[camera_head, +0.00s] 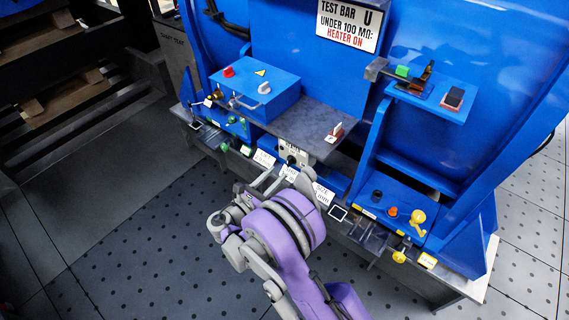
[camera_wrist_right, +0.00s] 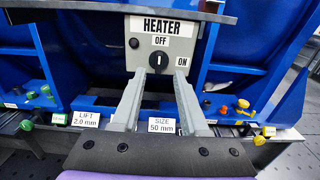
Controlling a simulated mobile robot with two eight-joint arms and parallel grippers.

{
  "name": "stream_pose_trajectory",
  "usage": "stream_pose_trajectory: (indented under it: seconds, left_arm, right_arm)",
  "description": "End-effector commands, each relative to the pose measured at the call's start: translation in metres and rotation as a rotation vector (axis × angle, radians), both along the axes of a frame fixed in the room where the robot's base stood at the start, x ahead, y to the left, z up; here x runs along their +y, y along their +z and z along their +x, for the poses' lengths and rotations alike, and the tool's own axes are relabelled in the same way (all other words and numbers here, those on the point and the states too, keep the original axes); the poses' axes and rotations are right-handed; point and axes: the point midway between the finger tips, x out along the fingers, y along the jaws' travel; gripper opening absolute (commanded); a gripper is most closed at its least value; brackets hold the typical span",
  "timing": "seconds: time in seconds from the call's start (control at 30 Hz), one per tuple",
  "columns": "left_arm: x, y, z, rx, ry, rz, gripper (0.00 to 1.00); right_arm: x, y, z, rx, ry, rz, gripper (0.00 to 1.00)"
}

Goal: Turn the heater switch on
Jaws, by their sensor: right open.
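The heater switch is a black round knob (camera_wrist_right: 159,61) on a grey box (camera_wrist_right: 186,49) labelled HEATER, with OFF above the knob and ON to its right. The knob's pale mark looks upright, pointing to OFF. In the head view the grey box (camera_head: 294,150) sits under the shelf edge, partly behind my gripper. My right gripper (camera_wrist_right: 158,73) is open, its two fingers on either side of and just below the knob, with nothing between them. It also shows in the head view (camera_head: 285,178). Whether the fingertips touch the box is unclear. My left gripper is not in view.
A dark shelf (camera_head: 318,125) overhangs the box, carrying a red-and-white piece (camera_head: 335,134). A blue box (camera_head: 256,88) stands left on it. Label cards (camera_wrist_right: 162,125) and coloured knobs line the lower ledge. A sign (camera_head: 348,25) above reads HEATER ON in red.

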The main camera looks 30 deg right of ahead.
Motion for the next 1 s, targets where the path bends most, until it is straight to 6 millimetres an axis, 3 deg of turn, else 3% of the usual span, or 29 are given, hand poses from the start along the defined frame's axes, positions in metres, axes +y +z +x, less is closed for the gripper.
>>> stream_pose_trajectory:
  seconds: [0.1, 0.3, 0.73, 1.0]
  left_arm:
    - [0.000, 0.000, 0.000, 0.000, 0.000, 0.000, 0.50]
    - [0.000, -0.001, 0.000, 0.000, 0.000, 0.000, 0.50]
    - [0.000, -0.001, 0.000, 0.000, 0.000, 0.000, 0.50]
    - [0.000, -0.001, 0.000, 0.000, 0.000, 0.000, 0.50]
  right_arm:
    - [-0.023, 0.000, 0.009, 0.000, -0.003, 0.000, 0.44]
    - [-0.049, 0.000, 0.020, -0.001, -0.001, 0.002, 0.44]
    - [-0.059, 0.000, 0.025, -0.001, 0.001, 0.002, 0.44]
    - [-0.059, 0.000, 0.025, -0.001, 0.001, 0.002, 0.00]
